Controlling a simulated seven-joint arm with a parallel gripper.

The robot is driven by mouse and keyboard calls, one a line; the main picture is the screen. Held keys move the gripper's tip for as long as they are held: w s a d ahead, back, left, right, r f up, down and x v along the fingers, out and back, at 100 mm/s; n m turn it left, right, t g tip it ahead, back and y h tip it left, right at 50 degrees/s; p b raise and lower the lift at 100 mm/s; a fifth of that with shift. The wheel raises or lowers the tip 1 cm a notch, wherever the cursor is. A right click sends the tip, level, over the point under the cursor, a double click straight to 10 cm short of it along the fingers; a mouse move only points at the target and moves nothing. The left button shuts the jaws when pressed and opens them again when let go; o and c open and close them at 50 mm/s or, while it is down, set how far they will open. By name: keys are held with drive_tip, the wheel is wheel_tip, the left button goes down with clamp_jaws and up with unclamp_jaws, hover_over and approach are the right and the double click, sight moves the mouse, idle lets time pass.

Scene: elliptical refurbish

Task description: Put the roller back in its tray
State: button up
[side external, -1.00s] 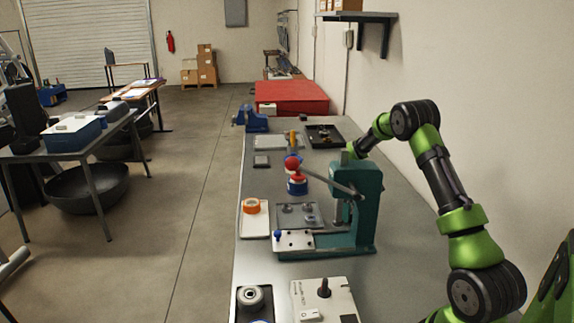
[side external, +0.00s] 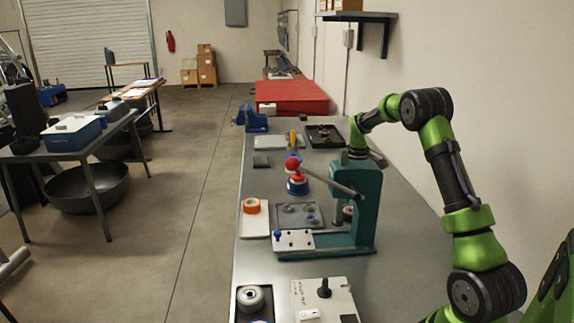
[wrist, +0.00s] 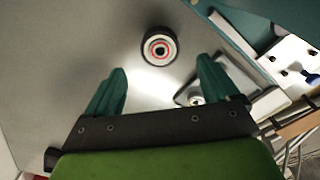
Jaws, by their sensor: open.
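A roller (wrist: 159,47) with a dark rim, pale face and red ring lies on the grey bench in the wrist view, just beyond my fingertips. In the side view a small round part (side external: 348,213), probably this roller, shows behind the teal press. A grey tray (side external: 290,222) holding several small round parts sits left of the press. A tray corner (wrist: 183,97) with one round part shows near my right finger in the wrist view. My gripper (wrist: 162,73) is open and empty, its fingers apart short of the roller. In the side view the press hides its fingers.
The teal press (side external: 367,205) with a red-knobbed lever stands close by; its white plate (wrist: 290,62) is at the wrist view's right. An orange ring (side external: 251,206), a black tray (side external: 324,136) and a switch box (side external: 325,302) are also on the bench. The roller's left side is clear.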

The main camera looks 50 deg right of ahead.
drive_tip(key=shift+o, duration=0.4)
drive_tip(key=shift+r, duration=2.3)
